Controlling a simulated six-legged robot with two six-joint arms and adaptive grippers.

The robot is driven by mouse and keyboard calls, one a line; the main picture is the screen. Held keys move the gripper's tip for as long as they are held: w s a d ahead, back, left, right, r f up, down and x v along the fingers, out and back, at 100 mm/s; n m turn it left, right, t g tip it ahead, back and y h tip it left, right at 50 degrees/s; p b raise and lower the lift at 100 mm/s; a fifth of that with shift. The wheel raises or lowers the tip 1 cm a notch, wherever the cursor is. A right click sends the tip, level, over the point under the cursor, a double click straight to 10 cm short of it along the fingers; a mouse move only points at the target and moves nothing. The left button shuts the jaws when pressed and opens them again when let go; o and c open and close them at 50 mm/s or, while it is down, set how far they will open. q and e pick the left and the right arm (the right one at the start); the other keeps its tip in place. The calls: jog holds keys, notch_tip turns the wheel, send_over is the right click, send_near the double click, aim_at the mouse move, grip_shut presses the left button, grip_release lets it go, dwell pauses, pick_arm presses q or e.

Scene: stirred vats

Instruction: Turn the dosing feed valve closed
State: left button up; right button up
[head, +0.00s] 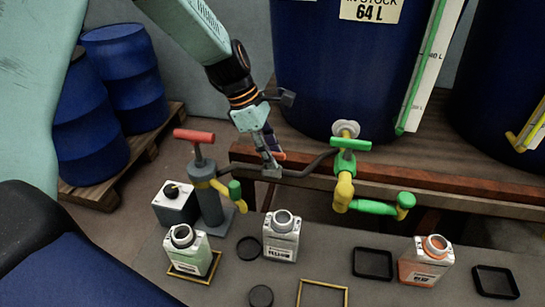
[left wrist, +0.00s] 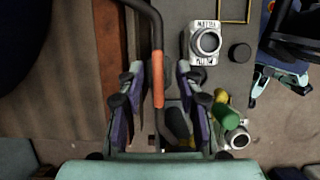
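The dosing feed valve is a grey body on the dark feed pipe with an orange lever (head: 277,155). In the left wrist view, the lever (left wrist: 158,75) looks roughly in line with the pipe. My left gripper (head: 264,152) is at the valve, pointing down. Its fingers (left wrist: 159,88) are open, one on each side of the lever, with a visible gap on both sides. The head view hides part of the valve behind the fingers. My right gripper does not show in the head view; a dark and teal part of mine, unclear which, shows at the wrist view's right.
A grey hand pump (head: 207,192) with a red handle stands left of the valve. A green-handled tap (head: 350,145) on the blue vat (head: 335,70) is to the right. Several bottles, including a white one (head: 281,240), stand on the grey bench. A wooden beam (head: 400,190) runs behind.

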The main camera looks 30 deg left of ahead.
pick_arm(q)
jog(key=shift+d+f, duration=0.1)
jog(key=shift+f, duration=0.05)
jog(key=shift+w+f, duration=0.15)
jog(key=shift+w, duration=0.05)
jog(key=shift+s, duration=0.15)
jog(key=c, duration=0.4)
grip_shut()
